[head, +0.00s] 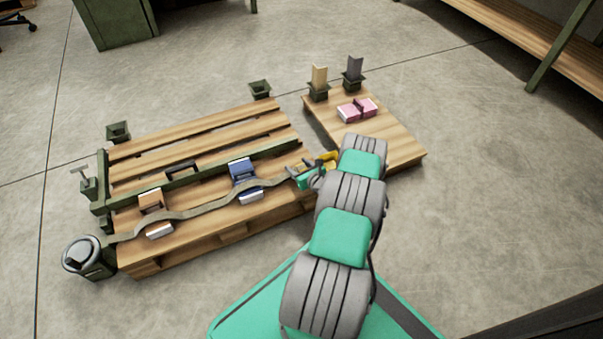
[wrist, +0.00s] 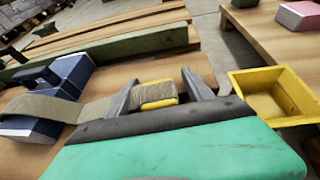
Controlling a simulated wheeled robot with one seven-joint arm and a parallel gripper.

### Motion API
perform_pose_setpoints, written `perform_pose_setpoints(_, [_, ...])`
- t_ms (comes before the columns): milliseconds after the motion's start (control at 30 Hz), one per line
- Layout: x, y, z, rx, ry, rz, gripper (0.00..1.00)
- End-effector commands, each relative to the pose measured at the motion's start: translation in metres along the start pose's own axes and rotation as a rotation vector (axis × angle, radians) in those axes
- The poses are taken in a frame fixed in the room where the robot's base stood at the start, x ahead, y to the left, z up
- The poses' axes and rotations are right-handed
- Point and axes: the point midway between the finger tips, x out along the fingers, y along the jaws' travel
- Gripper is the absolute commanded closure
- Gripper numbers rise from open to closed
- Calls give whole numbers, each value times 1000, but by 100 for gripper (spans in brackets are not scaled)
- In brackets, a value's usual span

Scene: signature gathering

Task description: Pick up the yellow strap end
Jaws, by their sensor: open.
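The yellow strap end (wrist: 158,101) shows in the wrist view, with an olive strap (wrist: 60,108) wrapped over its middle. It lies at the right edge of the pallet's wooden top. My gripper (wrist: 163,84) is open, with one grey finger on each side of the yellow end. I cannot tell whether either finger touches it. In the head view my gripper (head: 306,166) is at the pallet's right end, and the strap (head: 205,208) runs left from there over two bundles. The yellow end is hard to make out there.
A blue bundle (head: 243,178) and an orange-white one (head: 154,214) sit on the pallet (head: 220,125) under the strap. A yellow open bin (wrist: 272,92) is close right of my gripper. A low wooden platform (head: 396,142) holds a pink bundle (head: 357,110). A grey drum (head: 85,257) stands front left.

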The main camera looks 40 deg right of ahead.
Motion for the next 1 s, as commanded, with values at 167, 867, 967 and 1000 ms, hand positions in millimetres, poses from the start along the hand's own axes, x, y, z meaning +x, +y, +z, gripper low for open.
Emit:
perform_pose_setpoints(167, [0,0,0,0,0,0,51])
perform_pose_setpoints(867, [-1,0,0,-1,1,0,100])
perform_pose_setpoints(967, [0,0,0,-1,0,0,100])
perform_pose_setpoints(1000, [0,0,0,-1,0,0,100])
